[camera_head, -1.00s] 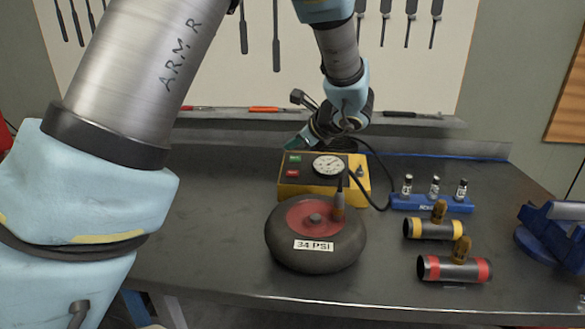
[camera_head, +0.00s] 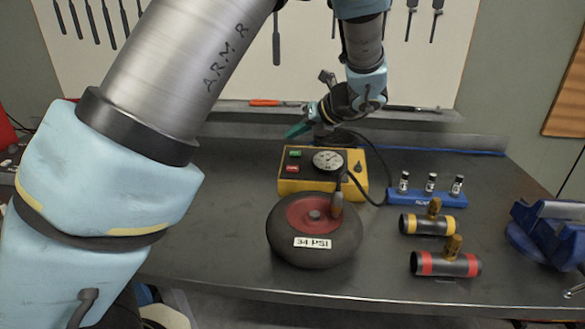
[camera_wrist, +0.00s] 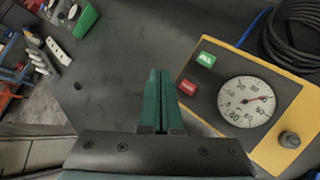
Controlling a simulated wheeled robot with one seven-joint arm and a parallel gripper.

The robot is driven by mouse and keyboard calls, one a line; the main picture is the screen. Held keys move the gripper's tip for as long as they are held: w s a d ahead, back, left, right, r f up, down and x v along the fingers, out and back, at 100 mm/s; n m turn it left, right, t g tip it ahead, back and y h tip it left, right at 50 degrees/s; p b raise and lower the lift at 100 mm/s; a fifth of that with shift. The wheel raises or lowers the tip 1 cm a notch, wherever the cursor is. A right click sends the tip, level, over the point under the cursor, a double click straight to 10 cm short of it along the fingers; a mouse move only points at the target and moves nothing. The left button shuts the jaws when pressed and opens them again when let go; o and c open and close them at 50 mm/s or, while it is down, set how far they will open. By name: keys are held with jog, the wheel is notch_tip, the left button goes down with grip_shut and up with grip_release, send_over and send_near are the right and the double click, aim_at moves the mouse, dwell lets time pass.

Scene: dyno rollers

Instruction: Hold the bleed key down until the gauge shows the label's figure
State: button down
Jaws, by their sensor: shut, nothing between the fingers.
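A yellow box (camera_head: 291,186) on the bench carries a green key (camera_head: 294,154), a red key (camera_head: 292,169) and a round white gauge (camera_head: 327,160). In the wrist view, the green key (camera_wrist: 206,59) and red key (camera_wrist: 187,87) lie right of my fingers; their lettering is too small to read surely. The gauge (camera_wrist: 246,102) has its needle pointing right; I cannot read the exact figure. A white label (camera_head: 312,243) reading "34 PSI" is on the dark tyre (camera_head: 345,240). My gripper (camera_head: 290,135) is shut and empty, above and behind the box, touching neither key.
A blue rack (camera_head: 427,198) with several small valves stands right of the box. Two dark cylinders, yellow-banded (camera_head: 425,225) and red-banded (camera_head: 445,263), lie nearer, with a blue vise (camera_head: 545,235) at the right edge. A black hose (camera_wrist: 295,35) lies behind the box. The bench left of it is clear.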

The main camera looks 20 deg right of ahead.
jog(key=shift+f, duration=0.1)
jog(key=b, duration=0.6)
send_near(287, 167)
jog(key=w, duration=0.1)
jog(key=w+a, duration=0.2)
jog(key=shift+w+a+f, duration=0.25)
jog(key=shift+f, duration=0.05)
jog(key=shift+w+d+f, duration=0.1)
jog(key=shift+f, duration=0.3)
jog(key=shift+w+d+f, duration=0.1)
jog(key=shift+w+f, duration=0.05)
jog(key=shift+f, duration=0.3)
jog(key=shift+f, duration=0.2)
dwell(0.5)
jog(key=shift+w+f, duration=0.1)
jog(key=shift+f, duration=0.15)
jog(key=shift+f, duration=0.35)
dwell(1.7)
jog(key=shift+r, duration=0.15)
dwell(1.5)
jog(key=shift+r+p, duration=0.65)
jog(key=shift+p, duration=0.3)
